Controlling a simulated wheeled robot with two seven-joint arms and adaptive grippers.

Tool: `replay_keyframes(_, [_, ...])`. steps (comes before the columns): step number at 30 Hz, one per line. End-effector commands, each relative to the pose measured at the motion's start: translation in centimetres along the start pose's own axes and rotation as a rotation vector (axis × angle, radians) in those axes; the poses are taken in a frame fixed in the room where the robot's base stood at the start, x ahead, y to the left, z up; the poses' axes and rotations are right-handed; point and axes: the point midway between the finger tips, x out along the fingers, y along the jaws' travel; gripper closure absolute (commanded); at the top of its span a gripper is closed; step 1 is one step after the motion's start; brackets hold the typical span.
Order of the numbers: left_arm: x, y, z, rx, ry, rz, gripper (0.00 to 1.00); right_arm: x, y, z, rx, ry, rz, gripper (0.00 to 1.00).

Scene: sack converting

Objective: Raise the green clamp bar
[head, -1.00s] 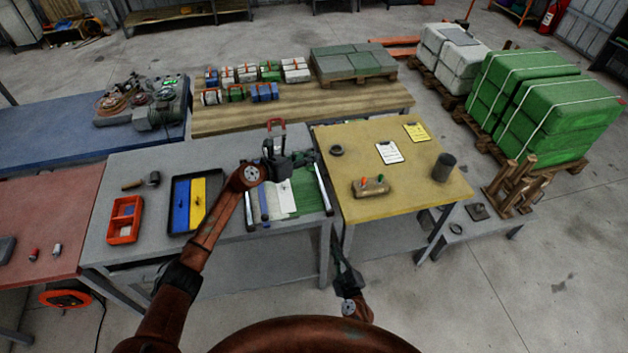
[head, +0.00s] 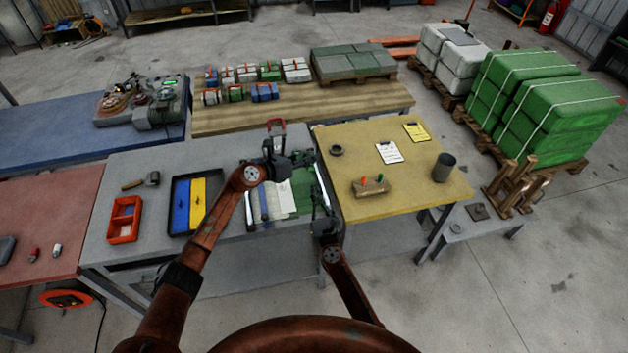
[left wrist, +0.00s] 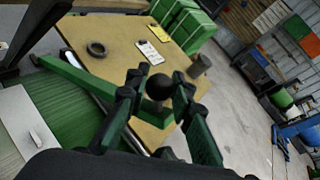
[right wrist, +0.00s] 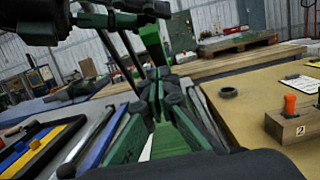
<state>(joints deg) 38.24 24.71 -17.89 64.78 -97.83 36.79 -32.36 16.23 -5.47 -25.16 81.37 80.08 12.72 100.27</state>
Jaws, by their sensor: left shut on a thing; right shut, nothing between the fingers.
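In the left wrist view a green bar (left wrist: 72,76), which looks like the clamp bar, slants from the left toward my left gripper's fingers. My left gripper (head: 275,140) is shut on this knob, above the back of the sack fixture (head: 322,180). My right gripper (head: 319,192) is at the fixture's right front side; its fingers (right wrist: 160,82) are shut and empty. In the right wrist view a green upright part (right wrist: 154,42) shows beyond them. The clamp bar is unclear in the head view.
Left of the fixture are a black tray (head: 174,222) with blue and yellow pieces, a red bin (head: 112,234) and a mallet (head: 152,179). The yellow table (head: 370,205) on the right holds a button block (head: 370,187), clipboards (head: 388,152) and a dark cup (head: 443,166).

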Motion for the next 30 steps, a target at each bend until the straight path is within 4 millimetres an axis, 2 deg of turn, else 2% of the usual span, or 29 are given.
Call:
replay_keyframes(1, [0.0,0.1,-0.1,-0.001,0.002,0.002,1.00,1.1,0.0,0.2,-0.003,-0.002,0.000,1.00])
replay_keyframes(5, [0.0,0.1,-0.1,-0.001,0.002,0.002,1.00,2.2,0.0,1.7,0.007,-0.002,-0.004,1.00])
replay_keyframes(9, [0.0,0.1,-0.1,-0.001,0.002,0.002,1.00,2.7,-0.1,2.1,-0.001,-0.001,-0.002,1.00])
replay_keyframes(30, [0.0,0.1,0.0,0.000,0.000,0.003,1.00,3.5,-0.1,2.9,-0.002,0.000,-0.001,1.00])
